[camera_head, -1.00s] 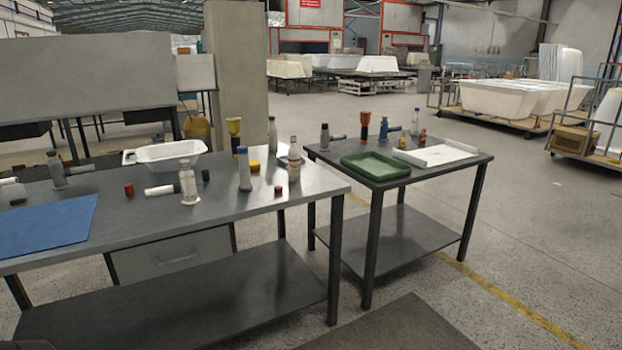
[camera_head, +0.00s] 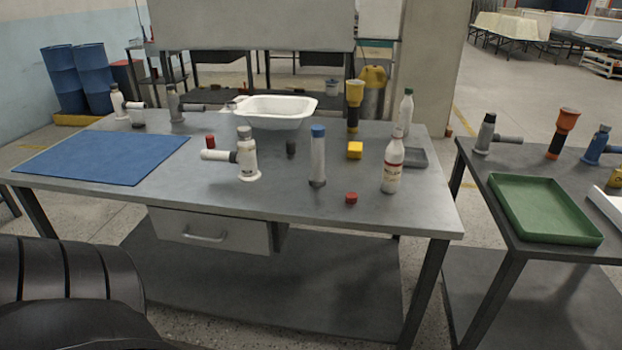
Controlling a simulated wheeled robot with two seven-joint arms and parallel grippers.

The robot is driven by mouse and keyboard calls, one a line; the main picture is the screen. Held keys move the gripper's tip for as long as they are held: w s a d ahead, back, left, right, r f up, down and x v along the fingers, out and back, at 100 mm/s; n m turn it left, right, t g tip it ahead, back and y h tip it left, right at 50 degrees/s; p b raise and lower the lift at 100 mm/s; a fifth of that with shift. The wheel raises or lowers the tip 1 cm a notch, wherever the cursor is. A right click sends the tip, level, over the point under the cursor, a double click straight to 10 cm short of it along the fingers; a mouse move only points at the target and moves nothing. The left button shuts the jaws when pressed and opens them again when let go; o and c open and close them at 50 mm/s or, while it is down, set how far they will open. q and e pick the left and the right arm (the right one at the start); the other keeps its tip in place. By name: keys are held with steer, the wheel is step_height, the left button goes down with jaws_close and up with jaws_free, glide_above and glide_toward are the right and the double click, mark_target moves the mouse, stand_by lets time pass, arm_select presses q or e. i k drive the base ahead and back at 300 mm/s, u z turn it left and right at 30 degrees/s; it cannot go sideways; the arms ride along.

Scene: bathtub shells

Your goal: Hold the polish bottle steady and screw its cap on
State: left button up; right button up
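A white bottle with a red band and printed label (camera_head: 392,172), likely the polish bottle, stands upright near the right end of the grey table (camera_head: 330,206). Its narrow neck shows no cap. A small red cap (camera_head: 351,198) lies on the table just left of the bottle, nearer the front edge. Another small red piece (camera_head: 210,142) lies farther left, behind a white tool. Neither of my grippers is in view. Black ribbed parts at the lower left look like my own body.
A blue-capped bottle (camera_head: 318,158), a yellow block (camera_head: 355,150) and a white polisher-like tool (camera_head: 247,158) stand left of the bottle. A white basin (camera_head: 275,108) is behind. A blue mat (camera_head: 100,156) covers the left. A second table with a green tray (camera_head: 548,236) stands right.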

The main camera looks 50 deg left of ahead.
mark_target(395, 152)
steer(key=u, duration=0.95)
steer(key=i, duration=0.9)
steer(key=u, duration=0.85)
